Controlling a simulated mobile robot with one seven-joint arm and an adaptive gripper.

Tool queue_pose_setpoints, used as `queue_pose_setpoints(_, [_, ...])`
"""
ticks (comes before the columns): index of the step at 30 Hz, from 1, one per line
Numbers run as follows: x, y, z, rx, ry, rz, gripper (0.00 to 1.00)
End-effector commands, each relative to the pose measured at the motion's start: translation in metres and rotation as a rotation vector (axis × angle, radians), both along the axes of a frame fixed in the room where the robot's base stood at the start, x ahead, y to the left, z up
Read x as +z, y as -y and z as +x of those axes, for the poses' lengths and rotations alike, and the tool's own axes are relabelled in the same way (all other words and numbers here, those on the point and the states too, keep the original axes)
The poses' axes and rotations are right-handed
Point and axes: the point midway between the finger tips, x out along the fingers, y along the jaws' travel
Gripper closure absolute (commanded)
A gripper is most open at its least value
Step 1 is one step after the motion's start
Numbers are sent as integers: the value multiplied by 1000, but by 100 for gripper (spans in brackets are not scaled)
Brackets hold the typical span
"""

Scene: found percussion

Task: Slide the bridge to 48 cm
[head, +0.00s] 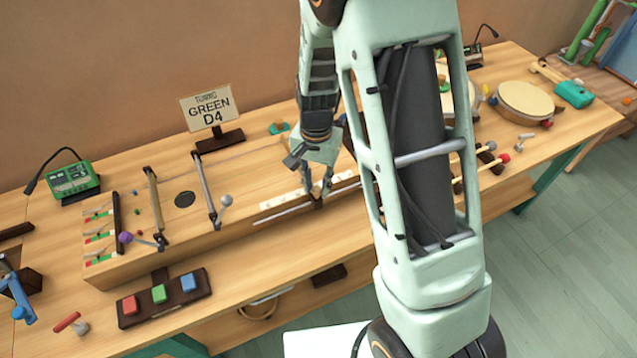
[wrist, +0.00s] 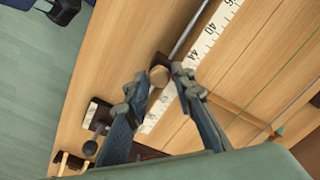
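The bridge is a thin wooden strip (wrist: 245,112) across the long wooden box, with a green and orange piece at its far end. At its near end a round wooden knob (wrist: 160,76) sits on a dark block on the metal rail. My gripper (wrist: 159,74) has one finger on each side of the knob, very close to it; whether both fingers press on it I cannot tell. In the head view my gripper (head: 318,190) is down at the box's front edge. The white scale (wrist: 200,45) shows 36, 40 and 44; the marks beside the knob are partly hidden by my finger.
A sign reading "GREEN D4" (head: 210,110) stands behind the box. A green meter (head: 73,178) is at the left. A board with red, green and blue buttons (head: 160,294) lies in front. My arm hides the box's right part.

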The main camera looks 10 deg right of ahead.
Motion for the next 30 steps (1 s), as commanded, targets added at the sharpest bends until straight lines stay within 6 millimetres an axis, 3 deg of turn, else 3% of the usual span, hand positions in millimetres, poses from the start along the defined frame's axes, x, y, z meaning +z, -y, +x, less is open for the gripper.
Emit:
queue_pose_setpoints(3, [0,0,0,-1,0,0,64])
queue_pose_setpoints(14, [7,0,1,0,1,0,64])
queue_pose_setpoints(30, [105,0,1,0,4,0,64])
